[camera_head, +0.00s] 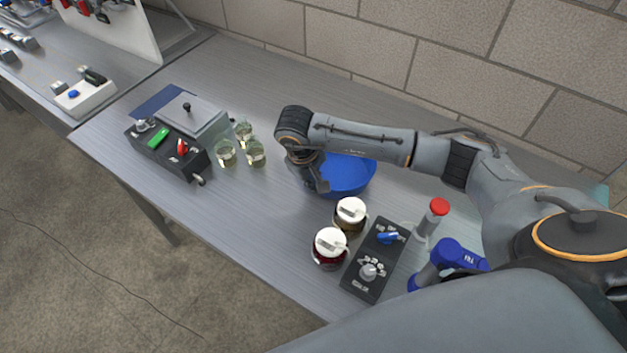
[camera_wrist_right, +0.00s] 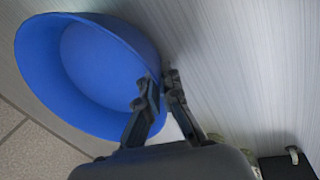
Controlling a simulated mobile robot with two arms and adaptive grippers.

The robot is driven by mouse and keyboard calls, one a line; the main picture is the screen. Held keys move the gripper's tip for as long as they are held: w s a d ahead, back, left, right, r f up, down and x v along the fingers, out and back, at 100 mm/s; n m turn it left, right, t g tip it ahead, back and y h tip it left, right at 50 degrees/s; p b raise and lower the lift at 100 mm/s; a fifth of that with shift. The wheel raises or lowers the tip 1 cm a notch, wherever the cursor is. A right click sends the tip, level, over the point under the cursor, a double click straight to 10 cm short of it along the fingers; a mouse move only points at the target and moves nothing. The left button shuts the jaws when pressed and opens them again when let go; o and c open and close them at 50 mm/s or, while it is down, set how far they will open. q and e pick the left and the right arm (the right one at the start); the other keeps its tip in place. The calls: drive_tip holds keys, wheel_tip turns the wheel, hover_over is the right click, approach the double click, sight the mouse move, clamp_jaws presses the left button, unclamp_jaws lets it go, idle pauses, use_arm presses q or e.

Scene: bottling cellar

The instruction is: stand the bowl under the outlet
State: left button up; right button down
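The blue bowl (camera_head: 348,176) is on the grey bench, partly hidden behind my right gripper and forearm. It also shows large in the right wrist view (camera_wrist_right: 95,70), its open side facing the camera. My right gripper (camera_head: 318,184) is at the bowl's near-left rim. In the wrist view the right gripper's fingers (camera_wrist_right: 160,84) are close together with the rim between them, one inside and one outside. A small spout-like piece (camera_head: 200,181), perhaps the outlet, sticks out from the front of the dark control box (camera_head: 170,155). The bowl is well to the right of it. My left gripper is not in view.
Several glasses (camera_head: 255,155) stand between the box and the bowl. Two white-lidded jars (camera_head: 330,244), a black knob panel (camera_head: 376,262) and a red-topped post (camera_head: 431,220) stand nearer and to the right. Bench in front of the glasses is clear.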

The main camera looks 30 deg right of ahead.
drive_tip(key=shift+f, duration=0.15)
drive_tip(key=c, duration=1.5)
unclamp_jaws()
